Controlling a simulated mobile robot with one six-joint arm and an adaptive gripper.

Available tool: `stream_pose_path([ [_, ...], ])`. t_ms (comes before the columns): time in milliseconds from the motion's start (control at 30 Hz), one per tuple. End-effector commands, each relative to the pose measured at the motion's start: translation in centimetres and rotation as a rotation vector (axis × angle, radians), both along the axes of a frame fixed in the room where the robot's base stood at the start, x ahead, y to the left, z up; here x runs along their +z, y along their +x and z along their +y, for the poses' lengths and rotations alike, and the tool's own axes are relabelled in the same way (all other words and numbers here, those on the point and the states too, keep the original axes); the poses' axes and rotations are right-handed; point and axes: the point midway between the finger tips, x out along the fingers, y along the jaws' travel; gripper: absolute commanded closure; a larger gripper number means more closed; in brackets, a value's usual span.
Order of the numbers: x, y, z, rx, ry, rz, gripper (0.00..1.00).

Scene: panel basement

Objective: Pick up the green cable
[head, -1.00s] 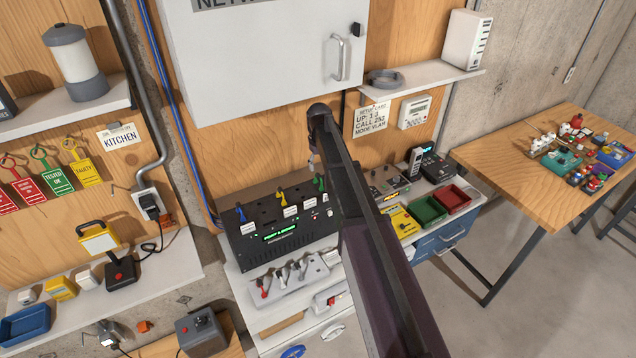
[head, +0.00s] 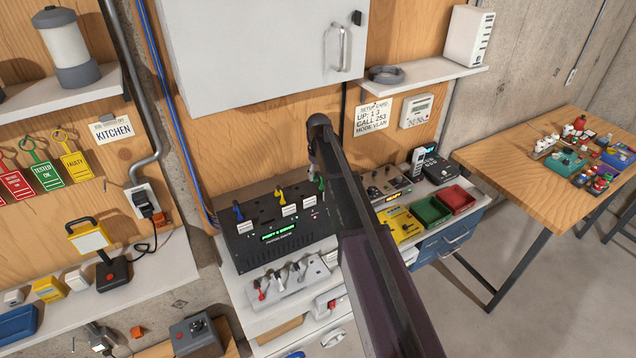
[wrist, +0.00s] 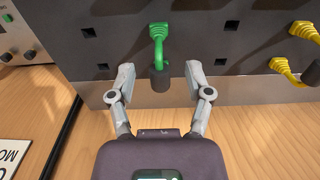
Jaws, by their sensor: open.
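The green cable (wrist: 158,34) stands in the dark panel of a switch box, in the upper middle of the wrist view. It loops down to a dark cylindrical end (wrist: 159,78). In the head view the green cable (head: 321,183) shows at the right end of a row of plugs on the black box (head: 262,253), close beside my arm. My gripper (wrist: 160,72) is open and empty in the wrist view. Its two fingers are spread left and right of the cable's lower part, apart from it. In the head view my arm mostly hides the gripper.
Yellow plugs (wrist: 286,70) stand to the right of the green cable in the wrist view. A blue plug (head: 239,211) is on the same box. A white cabinet (head: 260,50) hangs above. A strip with several toggles (head: 285,284) lies in front.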

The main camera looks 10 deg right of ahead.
Motion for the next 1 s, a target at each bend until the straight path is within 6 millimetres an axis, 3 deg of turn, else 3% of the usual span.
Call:
stream_pose_path([
  [433,0.04,0.00,0.02,0.000,0.000,0.000,0.35],
  [467,0.04,0.00,0.03,0.000,0.000,0.000,0.41],
  [667,0.04,0.00,0.04,0.001,0.000,0.000,1.00],
  [1000,0.03,0.01,0.06,0.001,0.000,0.000,1.00],
])
